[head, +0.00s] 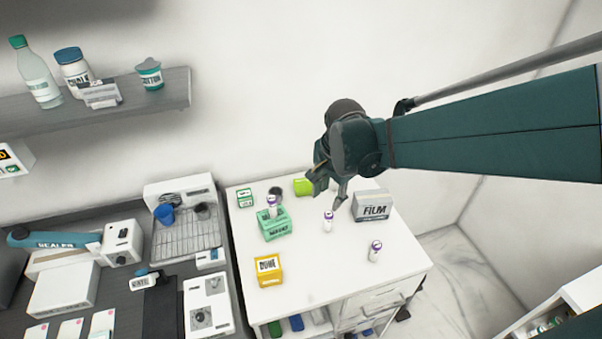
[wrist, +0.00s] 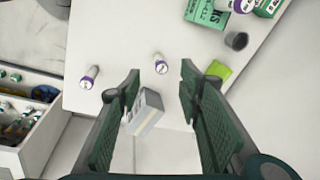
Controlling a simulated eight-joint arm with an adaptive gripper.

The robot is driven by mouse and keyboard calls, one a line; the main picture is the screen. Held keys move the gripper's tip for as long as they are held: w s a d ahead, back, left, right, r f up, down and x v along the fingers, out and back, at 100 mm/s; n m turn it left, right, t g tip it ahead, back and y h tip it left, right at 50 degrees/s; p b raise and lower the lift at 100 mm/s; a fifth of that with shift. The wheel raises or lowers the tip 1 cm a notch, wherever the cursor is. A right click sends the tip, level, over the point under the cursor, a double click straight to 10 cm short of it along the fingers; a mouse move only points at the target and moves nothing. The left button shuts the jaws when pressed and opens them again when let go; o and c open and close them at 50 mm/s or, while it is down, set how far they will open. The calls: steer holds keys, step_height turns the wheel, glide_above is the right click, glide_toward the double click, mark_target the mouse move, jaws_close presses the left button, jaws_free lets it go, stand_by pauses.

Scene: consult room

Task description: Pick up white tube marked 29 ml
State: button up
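Three white tubes with purple bands show in the head view. One tube (head: 328,222) stands mid-table, another tube (head: 375,252) is nearer the right front edge, and a third tube (head: 271,207) is at the green box. In the wrist view, the middle tube (wrist: 160,65) appears just beyond the fingertips, the right-front tube (wrist: 90,77) lies to the left, and the third tube (wrist: 240,5) is cut by the top edge. The markings are too small to read. My gripper (head: 328,191) is open and empty above the table; its spread fingers (wrist: 160,73) frame the middle tube.
The FILM box (head: 372,206) stands right of the middle tube and shows between my fingers in the wrist view (wrist: 146,111). A lime-green item (head: 304,187), green box (head: 275,226) and yellow box (head: 268,270) are on the white table (head: 330,275). A grey cup (wrist: 236,40) stands nearby.

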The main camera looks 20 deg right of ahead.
mark_target(329, 213)
steer(key=w+f+m, duration=0.1)
steer(key=f, duration=0.1)
steer(key=w+d+f+m+g, duration=0.1)
steer(key=f+m, duration=0.1)
steer(key=f, duration=0.1)
steer(key=w+d+f+m, duration=0.1)
steer(key=f, duration=0.2)
steer(key=shift+w+d+m+g+b, duration=0.25)
steer(key=shift+w+m+g+b, duration=0.15)
steer(key=shift+w+d+f+m, duration=0.15)
steer(key=shift+f+m, duration=0.1)
steer(key=shift+f, duration=0.15)
steer(key=shift+w+d+f+m, duration=0.1)
steer(key=shift+f+m, duration=0.15)
steer(key=shift+f, duration=0.15)
steer(key=shift+f, duration=0.15)
steer(key=shift+f, duration=1.15)
steer(key=shift+f, duration=0.1)
steer(key=shift+f, duration=2.5)
steer(key=shift+c, duration=0.7)
steer(key=c, duration=0.8)
